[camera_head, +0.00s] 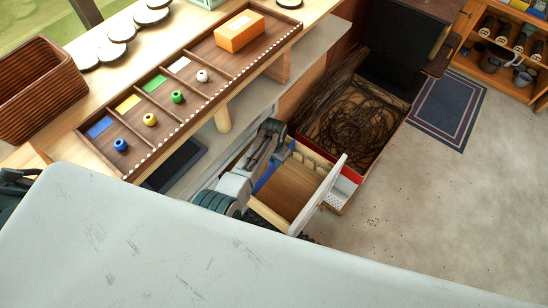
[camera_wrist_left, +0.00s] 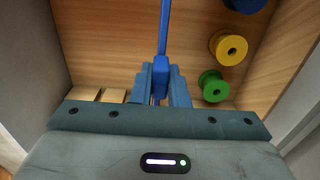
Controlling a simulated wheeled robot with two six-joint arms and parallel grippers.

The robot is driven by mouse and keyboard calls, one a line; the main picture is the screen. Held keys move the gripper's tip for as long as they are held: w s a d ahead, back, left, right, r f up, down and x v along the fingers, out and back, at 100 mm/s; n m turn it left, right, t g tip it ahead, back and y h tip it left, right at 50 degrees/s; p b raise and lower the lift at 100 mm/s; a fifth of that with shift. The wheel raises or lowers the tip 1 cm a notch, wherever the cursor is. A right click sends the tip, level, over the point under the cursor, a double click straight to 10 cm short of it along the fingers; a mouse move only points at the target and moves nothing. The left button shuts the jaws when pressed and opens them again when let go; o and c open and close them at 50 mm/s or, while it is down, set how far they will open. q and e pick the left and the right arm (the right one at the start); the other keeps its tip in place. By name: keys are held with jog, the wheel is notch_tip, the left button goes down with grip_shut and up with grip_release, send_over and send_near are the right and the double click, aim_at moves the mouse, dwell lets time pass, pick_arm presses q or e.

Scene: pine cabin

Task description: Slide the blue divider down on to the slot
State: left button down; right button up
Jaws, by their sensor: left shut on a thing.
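The blue divider (camera_wrist_left: 165,28) is a thin upright panel, seen nearly edge-on in the left wrist view. My left gripper (camera_wrist_left: 160,84) is shut on it, inside or just above the open wooden drawer (camera_wrist_left: 110,40). In the head view a bit of the divider (camera_head: 265,179) shows beside my left gripper (camera_head: 262,186) at the drawer's (camera_head: 297,186) left side. Pale wooden blocks (camera_wrist_left: 84,94) stand near the gripper's fingers; the slot itself is hard to make out. The divider's lower edge and its contact with the slot are hidden. My right gripper is not in view.
Blue, yellow (camera_wrist_left: 228,48) and green (camera_wrist_left: 214,86) spools lie right of the divider in the wrist view. A bench (camera_head: 50,155) carries a compartmented tray (camera_head: 215,88), an orange box (camera_head: 240,31) and a brown basket (camera_head: 40,88). A crate of dark twigs (camera_head: 352,120) stands behind the drawer.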

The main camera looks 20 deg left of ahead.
pick_arm(q)
jog(key=shift+f+b, duration=0.35)
jog(key=shift+f, duration=0.2)
jog(key=c, duration=1.3)
grip_release()
jog(key=shift+r, duration=0.1)
jog(key=shift+c, duration=0.2)
notch_tip(320, 180, up, 11)
jog(key=shift+f, duration=0.1)
